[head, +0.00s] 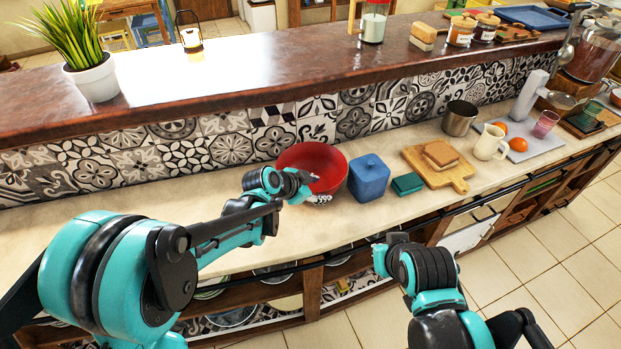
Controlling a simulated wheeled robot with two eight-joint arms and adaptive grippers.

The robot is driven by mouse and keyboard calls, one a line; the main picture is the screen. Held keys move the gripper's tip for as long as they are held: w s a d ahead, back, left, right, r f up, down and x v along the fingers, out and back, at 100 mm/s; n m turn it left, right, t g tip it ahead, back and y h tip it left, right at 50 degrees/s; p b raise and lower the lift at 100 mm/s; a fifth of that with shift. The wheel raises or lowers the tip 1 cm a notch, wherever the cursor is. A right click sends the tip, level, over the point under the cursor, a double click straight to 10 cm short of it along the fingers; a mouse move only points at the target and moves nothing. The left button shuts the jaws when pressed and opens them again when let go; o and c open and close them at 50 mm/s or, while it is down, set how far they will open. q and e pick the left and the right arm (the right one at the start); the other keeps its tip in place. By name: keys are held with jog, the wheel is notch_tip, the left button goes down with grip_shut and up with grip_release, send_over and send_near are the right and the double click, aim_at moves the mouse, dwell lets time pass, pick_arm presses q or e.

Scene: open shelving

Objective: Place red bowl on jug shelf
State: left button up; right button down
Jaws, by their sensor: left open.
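The red bowl (318,158) stands upright on the pale counter, against the tiled backsplash. My left gripper (305,188) is open at the bowl's near left side, with its fingers overlapping the bowl in the picture. I cannot tell whether they touch it. My right arm is at the lower right, in front of the counter, and no fingers of its gripper can be made out. Open wooden shelves (312,290) lie under the counter, partly hidden by my arms; I see no jug there.
A blue lidded container (368,178) stands close to the right of the bowl. Beyond it are a green box (407,184), a cutting board (459,181) with bread, and a metal cup (459,118). The counter left of the bowl is clear.

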pick_arm(q)
jog(key=x, duration=0.1)
jog(key=b+x, duration=0.1)
jog(key=x, duration=0.1)
jog(key=b+x, duration=0.1)
jog(key=x, duration=0.1)
jog(key=shift+s+f, duration=0.15)
jog(key=shift+f, duration=0.3)
jog(key=shift+d+f, duration=0.1)
jog(key=shift+d, duration=0.05)
jog(key=shift+c, duration=0.2)
grip_shut()
